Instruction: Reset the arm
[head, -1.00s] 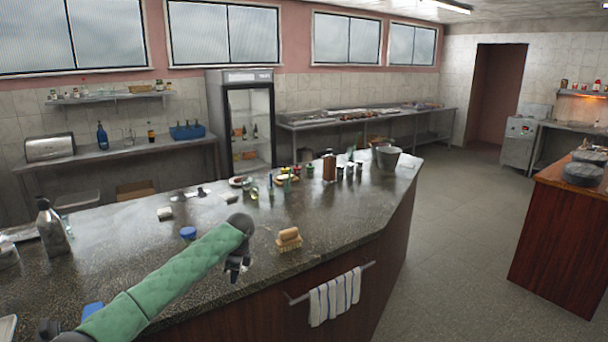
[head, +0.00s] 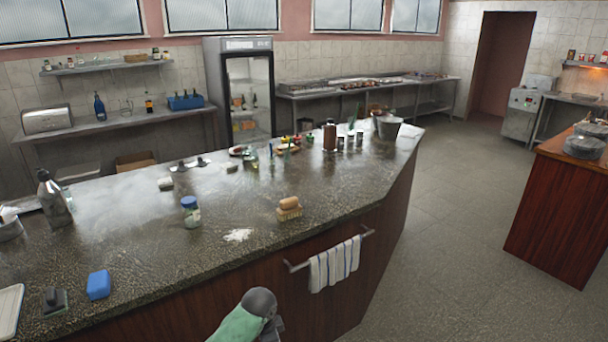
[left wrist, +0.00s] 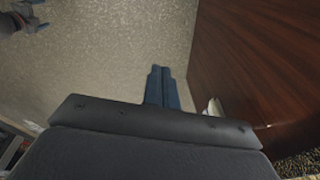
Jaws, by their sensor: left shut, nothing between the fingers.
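My left arm, in a green sleeve with a grey joint, shows at the bottom of the head view, low in front of the counter's wooden side. Its fingers are not clear there. In the left wrist view my left gripper (left wrist: 162,72) is shut and empty, its two dark fingers together. It hangs over the grey floor (left wrist: 110,60), beside the brown wood panel (left wrist: 250,60).
The dark stone counter (head: 130,235) holds a scrub brush (head: 289,208), a blue-lidded jar (head: 191,212), white powder (head: 238,235), a blue sponge (head: 98,285) and a metal bottle (head: 53,198). A striped towel (head: 335,265) hangs on its front rail. Floor to the right is clear.

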